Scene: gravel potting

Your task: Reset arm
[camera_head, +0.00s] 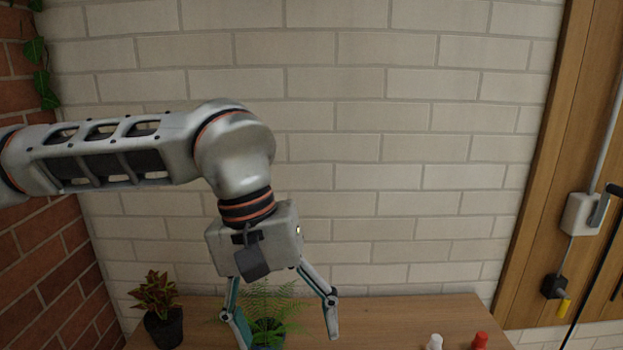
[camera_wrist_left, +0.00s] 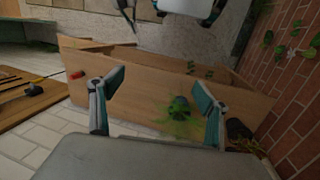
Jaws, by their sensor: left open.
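My left gripper (camera_head: 287,335) hangs down from its arm over the wooden table, its two fingers wide apart and nothing between them in its grip. In the left wrist view the same gripper (camera_wrist_left: 155,100) has its fingers spread at either side. A green fern (camera_head: 272,300) stands behind the left gripper, partly hidden by it; it also shows between the fingers in the left wrist view (camera_wrist_left: 180,115). A pale part with teal pieces (camera_wrist_left: 190,10), seemingly my right gripper, is cut off at the top of the left wrist view; its jaws are unclear.
A red-leaved plant in a black pot (camera_head: 164,328) stands at the table's left. A white object (camera_head: 434,342) and a red object (camera_head: 480,341) are at the front right. The table (camera_head: 390,318) is bare between the fern and these. A brick wall (camera_head: 25,255) borders the left.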

